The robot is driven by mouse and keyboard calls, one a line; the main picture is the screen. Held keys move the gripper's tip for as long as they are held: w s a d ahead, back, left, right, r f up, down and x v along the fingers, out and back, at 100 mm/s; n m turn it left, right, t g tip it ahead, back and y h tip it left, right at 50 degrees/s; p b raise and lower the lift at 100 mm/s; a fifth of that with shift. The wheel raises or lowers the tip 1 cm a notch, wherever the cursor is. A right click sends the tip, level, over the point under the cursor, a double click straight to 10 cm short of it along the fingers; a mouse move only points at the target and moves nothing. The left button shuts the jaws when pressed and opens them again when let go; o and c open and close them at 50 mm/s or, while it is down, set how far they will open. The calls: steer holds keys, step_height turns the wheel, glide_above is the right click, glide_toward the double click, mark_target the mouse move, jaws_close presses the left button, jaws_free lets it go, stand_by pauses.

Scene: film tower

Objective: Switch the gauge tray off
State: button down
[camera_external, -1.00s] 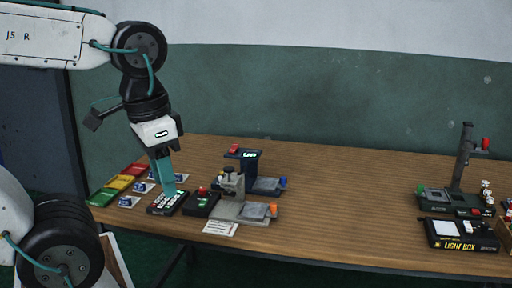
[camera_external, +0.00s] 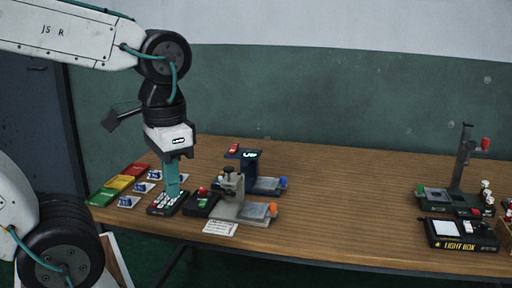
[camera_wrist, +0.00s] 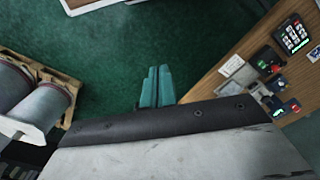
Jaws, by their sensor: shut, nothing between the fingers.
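My gripper (camera_external: 172,194) points down with its teal fingers shut and empty. In the external view its tips overlap the back of a black keypad box (camera_external: 157,210); I cannot tell whether they touch it. The fingers also show in the wrist view (camera_wrist: 158,72), over the green floor. No gauge tray label is readable. A black box (camera_external: 200,209) with a red button and green display sits right of the keypad. Beside it stands a grey clamp device (camera_external: 229,210) with an orange knob. Behind is a dark stand (camera_external: 249,168) with a lit display and red top.
Colored trays (camera_external: 120,183) and small cards lie at the table's left end. A white label card (camera_external: 220,228) lies at the front edge. A light box (camera_external: 460,234) and a post device (camera_external: 462,165) stand far right. The middle of the wooden table (camera_external: 350,200) is clear.

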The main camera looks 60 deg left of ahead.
steer(key=w+a+f+n+g+y, duration=0.1)
steer(key=w+a+f, duration=0.25)
steer(key=w, duration=0.65)
steer(key=w+a+f+n+g+y, duration=0.15)
steer(key=w+a, duration=0.25)
steer(key=w, duration=0.7)
steer(key=w+a+f+n+y, duration=0.1)
steer(key=w+a+f, duration=0.35)
steer(key=w, duration=0.35)
steer(key=w+a+f+n+y, duration=0.1)
steer(key=w+a+f, duration=0.2)
steer(key=w+f, duration=0.4)
steer(key=w+a+f+n+y, duration=0.15)
steer(key=w+a+f, duration=0.25)
steer(key=w, duration=0.5)
steer(key=w+a+r+n+t+y, duration=0.1)
steer(key=w+a+r+n+t, duration=0.1)
steer(key=w, duration=0.4)
steer(key=shift+w+a+r+t, duration=0.25)
steer(key=shift+r+t, duration=0.05)
steer(key=shift+t, duration=0.15)
steer(key=shift+f, duration=0.1)
